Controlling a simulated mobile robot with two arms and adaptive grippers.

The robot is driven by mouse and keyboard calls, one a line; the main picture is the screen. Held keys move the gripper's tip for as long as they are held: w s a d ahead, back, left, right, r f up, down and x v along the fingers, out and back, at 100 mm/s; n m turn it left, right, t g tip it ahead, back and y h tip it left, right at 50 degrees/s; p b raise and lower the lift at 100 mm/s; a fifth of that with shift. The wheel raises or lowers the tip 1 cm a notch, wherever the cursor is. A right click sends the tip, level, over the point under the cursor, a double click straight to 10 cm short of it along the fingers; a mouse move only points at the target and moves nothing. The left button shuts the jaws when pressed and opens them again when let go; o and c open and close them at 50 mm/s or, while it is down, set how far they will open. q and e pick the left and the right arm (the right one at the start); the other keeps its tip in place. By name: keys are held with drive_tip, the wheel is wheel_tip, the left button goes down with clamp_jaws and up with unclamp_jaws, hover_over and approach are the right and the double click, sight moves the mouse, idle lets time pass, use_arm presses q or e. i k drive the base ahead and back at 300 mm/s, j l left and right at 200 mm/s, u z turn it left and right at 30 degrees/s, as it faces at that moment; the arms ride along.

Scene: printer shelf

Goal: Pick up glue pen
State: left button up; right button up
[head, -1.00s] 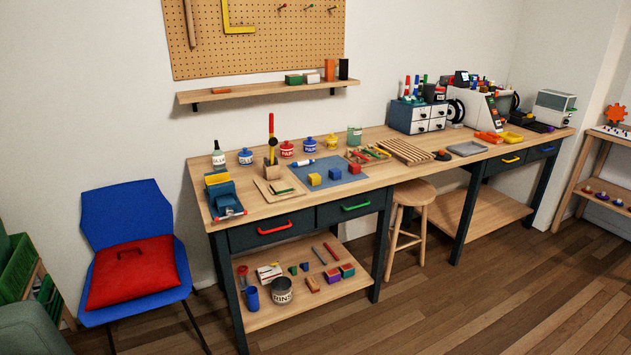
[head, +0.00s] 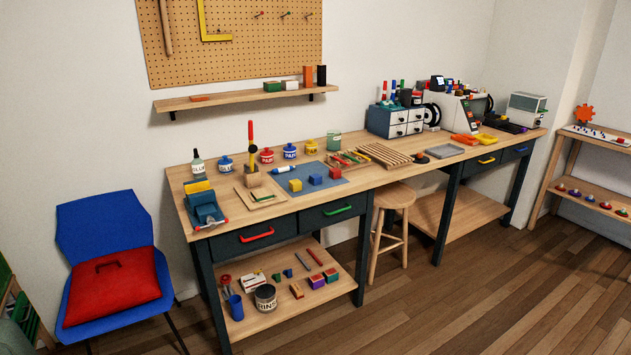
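A small white-and-blue pen-like tube (head: 283,169) lies at the back left edge of the blue-grey mat (head: 330,180) on the workbench. It may be the glue pen, but its label is too small to read. A dark bottle with a white label that seems to read GLUE (head: 198,164) stands upright at the back left of the bench. A thin red, white and blue item (head: 211,224) lies at the front left, by a blue tape dispenser (head: 203,203). Neither of my grippers is in view.
The workbench (head: 225,178) also bears paint pots, blocks on the mat, a wooden tray and drawers. A stool (head: 393,197) stands before it, and a blue chair (head: 105,230) with a red cushion stands at left. The floor (head: 450,300) in front is clear.

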sight(287, 168)
drive_tip(key=i+j, duration=0.25)
drive_tip(key=i, duration=0.2)
drive_tip(key=i+j, duration=0.25)
drive_tip(key=i, duration=0.2)
drive_tip(key=i+j, duration=0.25)
drive_tip(key=i, duration=0.2)
